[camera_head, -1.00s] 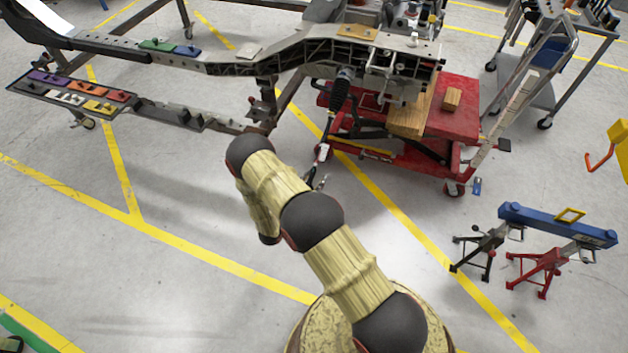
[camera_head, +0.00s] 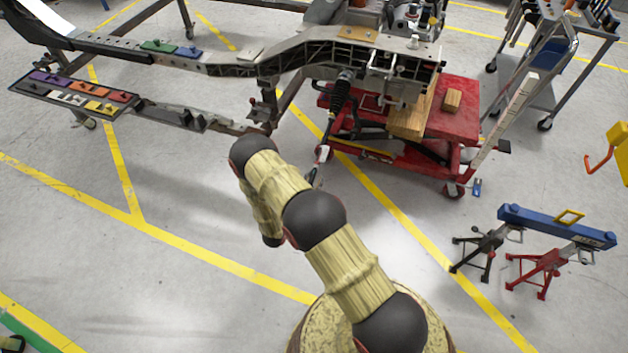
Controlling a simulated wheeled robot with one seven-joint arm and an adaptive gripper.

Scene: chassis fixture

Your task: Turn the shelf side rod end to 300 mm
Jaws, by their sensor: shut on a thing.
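A steering rod with a black ribbed boot (camera_head: 342,93) hangs down from the near side of the grey chassis frame (camera_head: 300,55). Its slim lower part runs down to a light metal rod end (camera_head: 315,177), just above and right of my arm. The rod end is small, so its exact angle and any reading are hard to tell. My arm rises from the lower right, bends near the frame and folds down behind its own links. My gripper is hidden behind these links, so its hold on the rod end does not show.
A red lift cart (camera_head: 455,120) with wooden blocks (camera_head: 408,122) stands under the chassis. A pale marked strip (camera_head: 508,112) leans beside it. A blue beam (camera_head: 556,226) on stands is at right. A tray of coloured pieces (camera_head: 75,92) is at left.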

